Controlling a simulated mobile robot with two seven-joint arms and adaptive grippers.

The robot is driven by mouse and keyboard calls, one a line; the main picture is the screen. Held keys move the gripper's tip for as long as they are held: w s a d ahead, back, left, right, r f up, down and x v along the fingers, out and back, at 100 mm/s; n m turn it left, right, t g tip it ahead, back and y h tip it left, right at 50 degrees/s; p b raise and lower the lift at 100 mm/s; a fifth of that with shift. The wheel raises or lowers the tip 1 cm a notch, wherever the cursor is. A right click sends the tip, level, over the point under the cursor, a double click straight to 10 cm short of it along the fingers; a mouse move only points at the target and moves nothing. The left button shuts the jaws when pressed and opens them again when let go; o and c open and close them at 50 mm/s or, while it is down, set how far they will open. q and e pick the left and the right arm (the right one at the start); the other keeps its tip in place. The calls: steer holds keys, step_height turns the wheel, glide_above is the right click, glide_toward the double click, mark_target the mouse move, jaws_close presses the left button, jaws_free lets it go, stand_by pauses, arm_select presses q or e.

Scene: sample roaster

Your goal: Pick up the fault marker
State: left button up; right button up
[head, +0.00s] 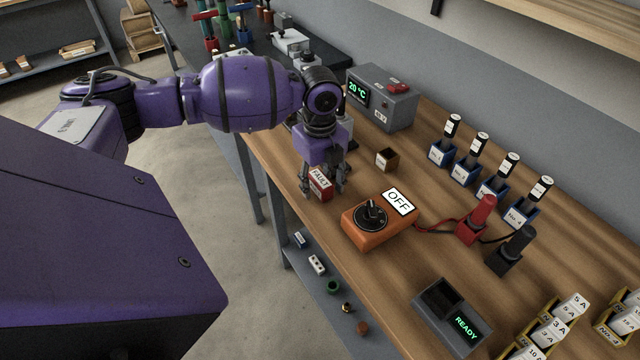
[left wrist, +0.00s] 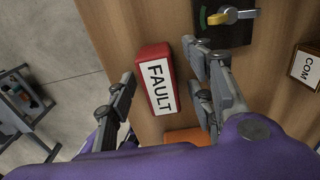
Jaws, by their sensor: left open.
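The fault marker (head: 320,184) is a red block with a white label reading FAULT. It stands on the wooden bench near its front edge, left of the orange OFF box. My left gripper (head: 324,188) points down at the marker, with its fingers on either side of it. In the left wrist view the marker (left wrist: 156,80) shows between the two open fingers (left wrist: 165,100), with a gap on each side and nearer the right finger. The marker's lower part is hidden from me. My right gripper is in neither view.
The orange box (head: 378,222) with a black knob sits close to the right of the gripper. A small brown COM block (head: 386,159) and a grey 20 °C unit (head: 382,97) stand behind. A grey READY device (head: 452,318) is nearer. The bench edge is close on the left.

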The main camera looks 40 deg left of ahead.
arm_select(q)
jaws_close()
steer(key=shift+r, duration=0.1)
steer(key=shift+r, duration=0.5)
steer(key=s+d+r+p, duration=0.1)
steer(key=s+d+r, duration=0.7)
steer(key=s+r, duration=0.3)
steer(key=shift+s+d+r, duration=0.15)
steer(key=shift+d+r, duration=0.05)
steer(key=shift+r, duration=0.25)
